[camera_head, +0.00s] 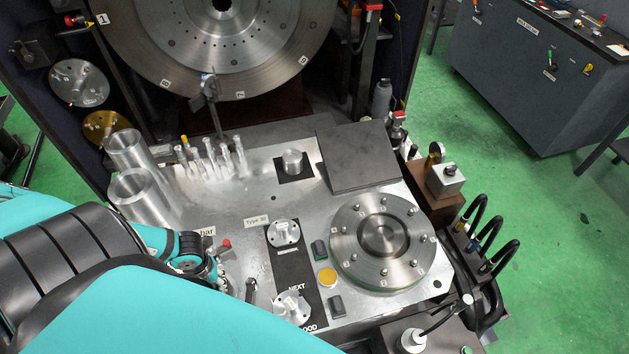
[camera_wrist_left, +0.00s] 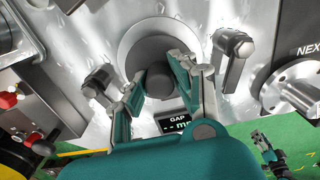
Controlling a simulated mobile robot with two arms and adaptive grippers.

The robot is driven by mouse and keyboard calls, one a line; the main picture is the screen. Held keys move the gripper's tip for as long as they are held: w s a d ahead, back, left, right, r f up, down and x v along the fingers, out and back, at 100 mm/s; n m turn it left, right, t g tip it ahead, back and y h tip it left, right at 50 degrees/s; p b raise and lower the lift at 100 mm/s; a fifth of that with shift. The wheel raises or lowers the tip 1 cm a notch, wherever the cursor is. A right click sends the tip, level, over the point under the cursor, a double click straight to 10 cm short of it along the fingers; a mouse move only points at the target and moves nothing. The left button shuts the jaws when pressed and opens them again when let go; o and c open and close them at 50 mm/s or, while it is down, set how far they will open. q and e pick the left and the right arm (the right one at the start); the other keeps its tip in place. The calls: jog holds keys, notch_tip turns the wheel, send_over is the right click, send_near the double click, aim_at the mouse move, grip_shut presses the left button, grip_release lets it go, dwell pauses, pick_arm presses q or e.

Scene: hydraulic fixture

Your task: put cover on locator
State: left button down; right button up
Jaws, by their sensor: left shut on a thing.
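In the left wrist view my left gripper (camera_wrist_left: 160,78) is shut on a dark, round, knob-like part (camera_wrist_left: 155,75), which may be the cover. This part is over the middle of a grey round disc (camera_wrist_left: 128,46), which may be the locator. I cannot tell whether the part rests on the disc or is held just above it. In the head view my teal left arm (camera_head: 150,310) hides most of this gripper and what it holds.
Clamps (camera_wrist_left: 235,48) flank the disc, and a GAP display (camera_wrist_left: 175,124) is close by. A bolted round flange (camera_head: 350,230), upright clear pins (camera_head: 210,158) and metal cylinders (camera_head: 126,150) stand on the plate. Silver flanged parts (camera_head: 284,233) sit on a black strip.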

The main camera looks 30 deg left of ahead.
pick_arm(q)
jog(key=shift+f, duration=0.85)
dwell(0.5)
jog(key=c, duration=1)
grip_release()
notch_tip(320, 180, up, 12)
